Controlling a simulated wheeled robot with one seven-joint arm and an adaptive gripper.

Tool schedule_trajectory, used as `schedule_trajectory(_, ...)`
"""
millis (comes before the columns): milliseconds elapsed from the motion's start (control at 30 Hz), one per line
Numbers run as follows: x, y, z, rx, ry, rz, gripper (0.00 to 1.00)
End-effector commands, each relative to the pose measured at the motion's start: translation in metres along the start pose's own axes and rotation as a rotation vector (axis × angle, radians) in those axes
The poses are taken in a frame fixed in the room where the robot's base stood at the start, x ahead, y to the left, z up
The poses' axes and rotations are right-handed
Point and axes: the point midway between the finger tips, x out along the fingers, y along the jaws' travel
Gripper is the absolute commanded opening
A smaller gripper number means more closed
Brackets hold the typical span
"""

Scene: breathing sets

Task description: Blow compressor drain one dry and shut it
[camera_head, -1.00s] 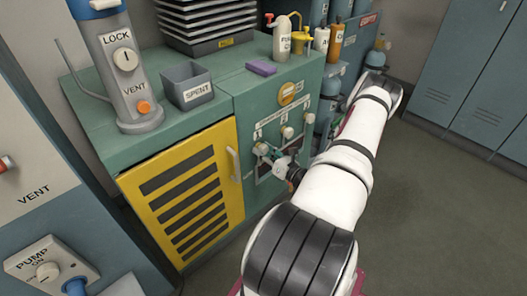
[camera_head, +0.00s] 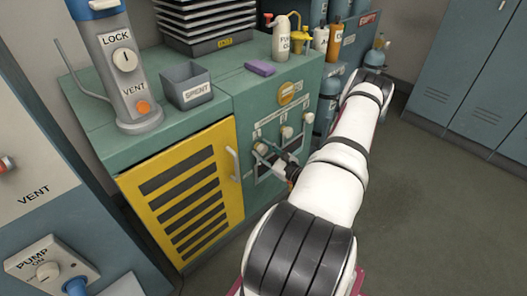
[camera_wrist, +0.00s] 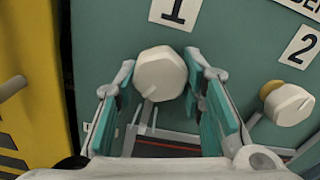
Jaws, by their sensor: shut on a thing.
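The drain one knob (camera_wrist: 160,74), a white faceted knob below the label "1", sits between my gripper's two teal-padded fingers (camera_wrist: 166,84) in the wrist view. My gripper is shut on it. In the head view the knob (camera_head: 260,148) is the leftmost on the green cabinet front, and my gripper (camera_head: 272,156) reaches it from the lower right. The outlet under the knob is mostly hidden by my gripper.
The drain two knob (camera_wrist: 288,104), with a yellowish piece at its left, is close to the right of my fingers. A yellow louvred door (camera_head: 188,195) with a white handle (camera_head: 233,164) stands to the left. Open floor (camera_head: 440,220) lies to the right.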

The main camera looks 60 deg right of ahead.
Motion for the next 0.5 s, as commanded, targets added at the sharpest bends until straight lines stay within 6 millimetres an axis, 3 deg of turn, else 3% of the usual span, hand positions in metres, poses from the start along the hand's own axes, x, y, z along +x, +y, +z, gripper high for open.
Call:
schedule_trajectory(433, 0.0006, 0.0007, -0.0008, -0.009, 0.002, 0.002, 0.08)
schedule_trajectory(467, 0.0006, 0.0007, -0.0008, -0.009, 0.002, 0.002, 0.38)
schedule_trajectory(500, 0.0006, 0.0007, -0.0007, -0.009, 0.002, 0.002, 0.47)
